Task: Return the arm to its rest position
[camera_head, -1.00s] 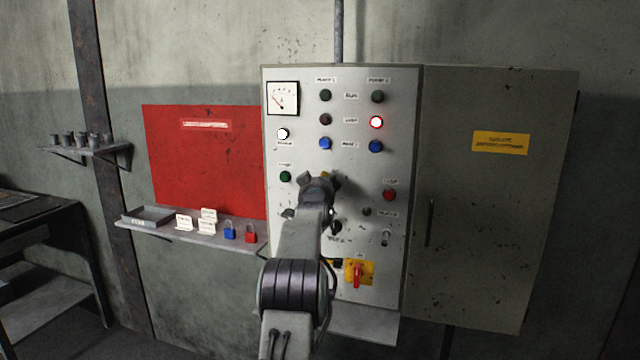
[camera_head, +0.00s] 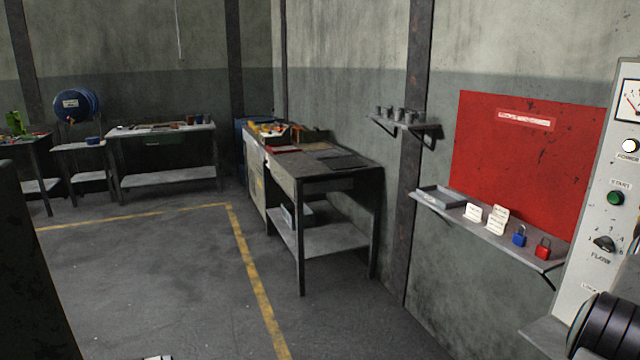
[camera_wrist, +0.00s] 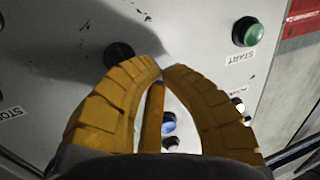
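In the wrist view my gripper (camera_wrist: 163,68) shows as two curved yellow fingers, with their tips together and nothing visible held at them. They are in front of the grey control panel (camera_wrist: 205,20), with a shadow on it; I cannot tell the exact gap. The green START button (camera_wrist: 248,31) is at the upper right, apart from the fingers. A dark round control (camera_wrist: 118,54) is partly covered by the left finger. In the head view only a dark part of my arm shows at the lower right; the gripper is out of that view.
A wall shelf (camera_head: 487,232) holds a tray, cards, and a blue and a red padlock, beside the panel (camera_head: 580,240). A red board (camera_head: 525,150) hangs above. A workbench (camera_head: 330,172) stands along the wall. The floor left of the yellow line (camera_head: 258,285) looks clear.

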